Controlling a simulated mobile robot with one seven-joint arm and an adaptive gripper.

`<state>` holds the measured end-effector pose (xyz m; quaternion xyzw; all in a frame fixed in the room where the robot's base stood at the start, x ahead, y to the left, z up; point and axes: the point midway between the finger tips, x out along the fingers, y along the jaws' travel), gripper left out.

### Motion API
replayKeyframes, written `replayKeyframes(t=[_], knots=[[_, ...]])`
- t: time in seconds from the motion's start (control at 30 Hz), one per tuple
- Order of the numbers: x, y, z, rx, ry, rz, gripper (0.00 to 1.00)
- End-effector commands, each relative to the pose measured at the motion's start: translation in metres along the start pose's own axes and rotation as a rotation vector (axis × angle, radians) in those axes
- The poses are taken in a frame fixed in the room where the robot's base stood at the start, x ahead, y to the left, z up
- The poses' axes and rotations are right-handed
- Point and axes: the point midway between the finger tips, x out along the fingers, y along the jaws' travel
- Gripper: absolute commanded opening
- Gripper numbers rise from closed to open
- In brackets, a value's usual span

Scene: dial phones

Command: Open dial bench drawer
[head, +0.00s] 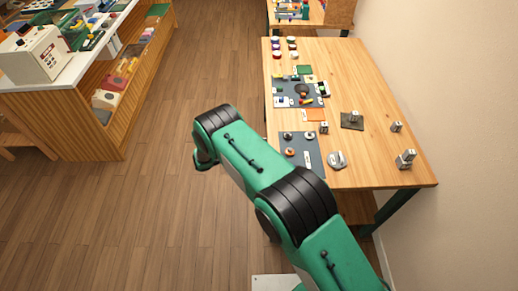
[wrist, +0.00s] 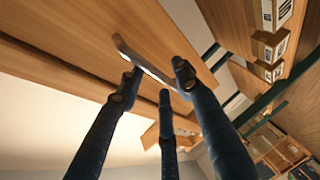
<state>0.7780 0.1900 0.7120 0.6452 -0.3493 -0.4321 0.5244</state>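The bench (head: 375,90) is a wooden table with dials on top, on the right in the head view. In the wrist view, a pale metal bar handle (wrist: 143,59) crosses a wooden drawer front (wrist: 90,30). My gripper (wrist: 157,77) is at the handle, its dark fingers spread apart on either side of the bar. The fingers look open, and I cannot tell whether any touches the handle. How far the drawer is out cannot be told. The head view hides my gripper and the drawer front.
Dial parts and small metal blocks (head: 405,158) lie on the bench top. A grey mat (head: 313,149) holds several dials near its front left edge. A white-topped shelf unit (head: 65,85) with boxes stands at the left. The wooden floor (head: 190,60) between them is clear.

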Motion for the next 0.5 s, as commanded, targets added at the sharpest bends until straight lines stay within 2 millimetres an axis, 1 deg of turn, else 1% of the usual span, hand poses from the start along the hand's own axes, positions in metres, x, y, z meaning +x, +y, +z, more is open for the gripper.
replayKeyframes(t=[0.13,0.17,0.2,0.33,0.5], knots=[[-0.0002,0.0001,-0.0001,0.0,0.0,0.0,0.35],[-0.0002,0.0001,0.0,0.0,0.0,0.0,0.33],[-0.0002,0.0001,0.0,0.0,0.0,0.0,0.25],[-0.0002,0.0,0.0,0.0,0.0,0.0,0.0],[-0.0002,-0.0002,0.0002,0.0,0.0,0.0,0.0]])
